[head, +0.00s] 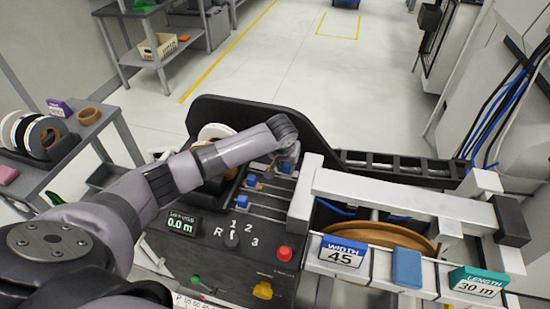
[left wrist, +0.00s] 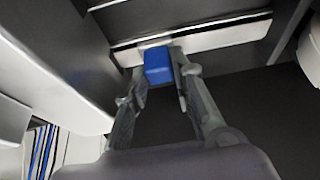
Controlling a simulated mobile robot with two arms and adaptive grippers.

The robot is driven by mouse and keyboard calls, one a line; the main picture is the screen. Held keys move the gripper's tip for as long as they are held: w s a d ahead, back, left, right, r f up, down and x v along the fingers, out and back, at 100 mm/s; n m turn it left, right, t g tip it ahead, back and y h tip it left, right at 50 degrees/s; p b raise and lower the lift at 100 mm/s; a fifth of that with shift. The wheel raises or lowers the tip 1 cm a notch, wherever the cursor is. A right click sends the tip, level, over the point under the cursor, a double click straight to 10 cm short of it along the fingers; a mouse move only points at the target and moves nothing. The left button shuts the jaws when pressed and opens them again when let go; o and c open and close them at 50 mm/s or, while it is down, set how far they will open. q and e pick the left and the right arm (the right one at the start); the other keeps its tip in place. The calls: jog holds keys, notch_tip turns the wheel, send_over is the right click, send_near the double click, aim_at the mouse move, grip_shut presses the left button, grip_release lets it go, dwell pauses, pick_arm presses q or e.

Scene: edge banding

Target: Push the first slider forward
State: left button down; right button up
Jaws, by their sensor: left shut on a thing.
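Three blue slider knobs sit on rails on the dark machine panel: a far one (head: 285,168), a middle one (head: 251,181) and a near one (head: 242,201). My left gripper (head: 291,155) reaches down over the panel at the far knob and partly covers it. In the left wrist view, a blue slider knob (left wrist: 157,65) sits between the two fingertips of my left gripper (left wrist: 162,78), which is shut on it. A pale rail runs behind this knob. My right gripper is not in view.
A white frame (head: 390,200) with a wooden-coloured roll (head: 385,237) stands right of the sliders. A red button (head: 284,253), a selector knob (head: 232,240) and a display reading 0.0 m (head: 181,225) are on the near panel. A side table with rolls (head: 42,137) stands at left.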

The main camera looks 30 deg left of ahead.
pick_arm(q)
jog(key=shift+d, duration=0.2)
jog(key=c, duration=1.6)
grip_release()
jog(key=shift+d, duration=0.1)
jog(key=shift+c, duration=0.2)
jog(key=shift+r, duration=0.1)
jog(key=v, duration=1.1)
jog(key=shift+s+r, duration=0.25)
jog(key=shift+r, duration=0.1)
